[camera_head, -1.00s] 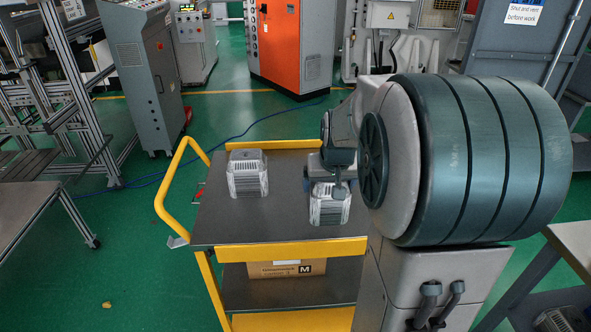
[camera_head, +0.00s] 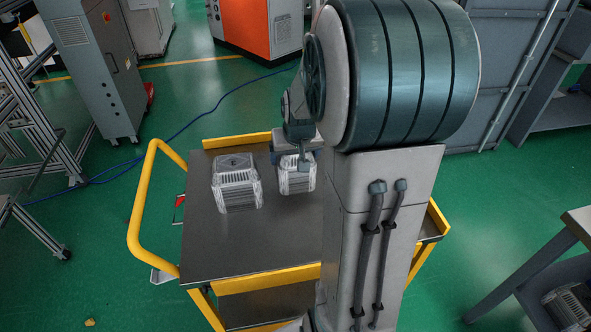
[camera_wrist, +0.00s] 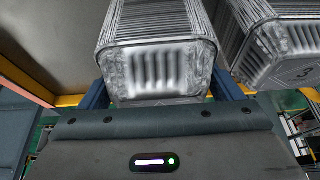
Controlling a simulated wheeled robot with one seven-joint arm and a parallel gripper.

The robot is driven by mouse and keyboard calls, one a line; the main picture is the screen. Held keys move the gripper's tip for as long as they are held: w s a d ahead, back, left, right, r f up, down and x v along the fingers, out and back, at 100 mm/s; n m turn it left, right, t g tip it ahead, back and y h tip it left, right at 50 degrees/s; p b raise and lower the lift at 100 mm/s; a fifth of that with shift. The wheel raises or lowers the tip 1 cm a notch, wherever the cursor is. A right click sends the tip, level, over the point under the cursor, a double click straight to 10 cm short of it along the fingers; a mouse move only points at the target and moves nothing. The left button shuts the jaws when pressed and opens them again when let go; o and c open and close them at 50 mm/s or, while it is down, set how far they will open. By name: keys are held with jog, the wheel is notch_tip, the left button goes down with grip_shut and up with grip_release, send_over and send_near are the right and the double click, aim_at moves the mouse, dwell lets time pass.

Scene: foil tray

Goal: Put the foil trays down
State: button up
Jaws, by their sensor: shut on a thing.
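My gripper (camera_head: 298,160) is shut on a stack of silvery, ribbed foil trays (camera_head: 297,181) over the right part of the cart top. In the wrist view the held stack (camera_wrist: 158,72) sits between the two blue fingers of my gripper (camera_wrist: 160,94). A second foil tray stack (camera_head: 237,188) stands upright on the cart, to the left of the held one. It also shows in the wrist view (camera_wrist: 283,48), on the right with a narrow gap. I cannot tell whether the held stack's underside touches the cart top.
The dark cart top (camera_head: 225,248) has yellow edges and a yellow handle (camera_head: 139,210) at its left. Its front left part is clear. My arm hides much of its right side. A grey table (camera_head: 578,222) stands at the right, with another tray stack (camera_head: 570,308) below.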

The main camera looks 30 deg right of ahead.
jog(key=shift+f, duration=2.45)
jog(key=shift+f, duration=0.15)
jog(key=o, duration=0.9)
jog(key=shift+o, duration=0.2)
jog(key=shift+r, duration=0.4)
jog(key=v, duration=1.1)
jog(key=shift+s+r, duration=0.1)
jog(key=s+a+n+g+y, duration=0.1)
jog(key=s+a+n, duration=0.2)
jog(key=s+a, duration=0.9)
jog(key=shift+s+a+r, duration=0.2)
jog(key=shift+s+r, duration=0.05)
jog(key=shift+s, duration=0.9)
